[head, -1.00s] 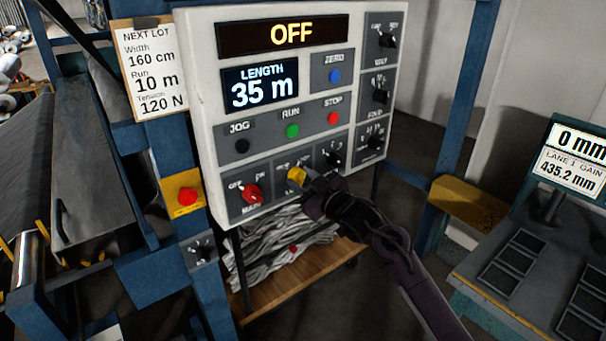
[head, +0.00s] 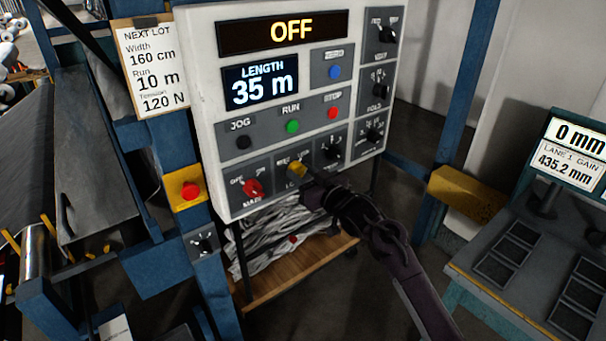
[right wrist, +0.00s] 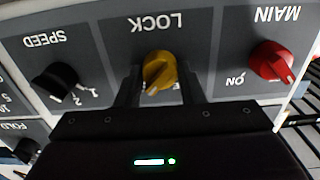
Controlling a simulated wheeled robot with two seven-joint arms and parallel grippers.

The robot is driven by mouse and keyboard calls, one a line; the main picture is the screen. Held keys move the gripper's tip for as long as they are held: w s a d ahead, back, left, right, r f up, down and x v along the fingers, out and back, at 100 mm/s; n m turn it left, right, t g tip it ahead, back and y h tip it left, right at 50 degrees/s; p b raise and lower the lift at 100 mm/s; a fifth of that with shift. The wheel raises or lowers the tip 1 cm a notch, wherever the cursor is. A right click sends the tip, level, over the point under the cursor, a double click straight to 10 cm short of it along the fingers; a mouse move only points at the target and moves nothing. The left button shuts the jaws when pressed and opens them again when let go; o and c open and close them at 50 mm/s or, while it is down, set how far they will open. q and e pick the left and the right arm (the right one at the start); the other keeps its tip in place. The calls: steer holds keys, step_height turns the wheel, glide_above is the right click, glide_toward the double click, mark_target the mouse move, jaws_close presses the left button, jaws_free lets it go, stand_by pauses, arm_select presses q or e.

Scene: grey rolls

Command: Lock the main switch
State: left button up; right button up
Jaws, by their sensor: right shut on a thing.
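The white control panel (head: 208,110) shows OFF on its top display. The red MAIN knob (head: 252,187) sits at its lower left, between OFF and ON marks. It also shows in the right wrist view (right wrist: 271,62), upside down. The yellow LOCK knob (head: 296,169) is just right of it. My right gripper (head: 305,177) is at the LOCK knob. In the right wrist view its fingers (right wrist: 158,88) stand on both sides of the yellow knob (right wrist: 158,70) and are shut on it. The knob's exact setting is hard to read. My left gripper is not in view.
A black SPEED knob (head: 332,147) is close on the right of LOCK. A red button on a yellow plate (head: 189,190) is left of the panel. A blue post (head: 468,80) and a grey console (head: 525,265) stand to the right.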

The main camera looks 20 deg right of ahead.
steer(key=shift+f, duration=0.15)
steer(key=o, duration=1)
steer(key=shift+s+d, duration=0.1)
steer(key=shift+s, duration=0.1)
steer(key=b+v, duration=0.2)
steer(key=v, duration=0.5)
steer(key=shift+s+b, duration=0.2)
steer(key=shift+b, duration=0.2)
